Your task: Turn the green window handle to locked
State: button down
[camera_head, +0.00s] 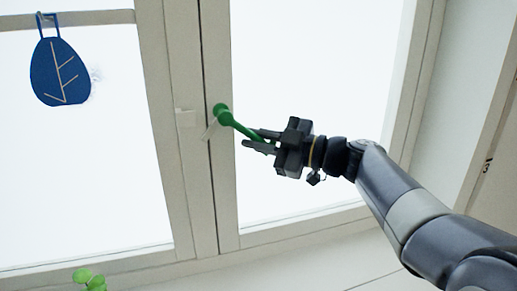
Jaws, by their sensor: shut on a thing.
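The green window handle (237,124) is on the middle upright of the window frame. Its round hub is at the upper left, and its lever slopes down to the right over the glass of the right pane. My gripper (262,140) comes in from the right and is shut on the lever near its free end. The fingers partly hide the end of the lever.
A blue leaf-patterned ornament (60,72) hangs in front of the left pane. A white catch (186,118) sits on the frame left of the handle. A green plant (88,279) shows at the bottom left. The wall (462,110) is on the right.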

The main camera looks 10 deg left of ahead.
jog(key=b, duration=0.2)
jog(key=f+b, duration=0.1)
jog(key=b, duration=0.1)
jog(key=shift+s+a+f+m+y+b, duration=0.1)
jog(key=shift+a+f+m+y+b, duration=0.2)
jog(key=shift+y, duration=0.1)
jog(key=a+m+t+y+b, duration=0.1)
jog(key=m+t+b, duration=0.1)
jog(key=b, duration=0.7)
jog(key=s+a+f+m+t+y+b, duration=0.1)
jog(key=a+m+t+b, duration=0.1)
jog(key=b, duration=0.8)
jog(key=s+a+m+t+y+b, duration=0.1)
jog(key=a+m+t+b, duration=0.1)
jog(key=m+b, duration=0.3)
jog(key=shift+s+f+m+t+y+b, duration=0.2)
jog(key=shift+t+b, duration=0.25)
jog(key=shift+b, duration=0.7)
jog(key=shift+s+f+m+t+y+b, duration=0.15)
jog(key=shift+t+b, duration=0.3)
jog(key=shift+b, duration=0.7)
jog(key=shift+w+r+m+b, duration=0.1)
jog(key=shift+r+m+b, duration=0.05)
jog(key=shift+m+b, duration=0.25)
jog(key=c, duration=1.4)
grip_release()
jog(key=shift+a, duration=0.1)
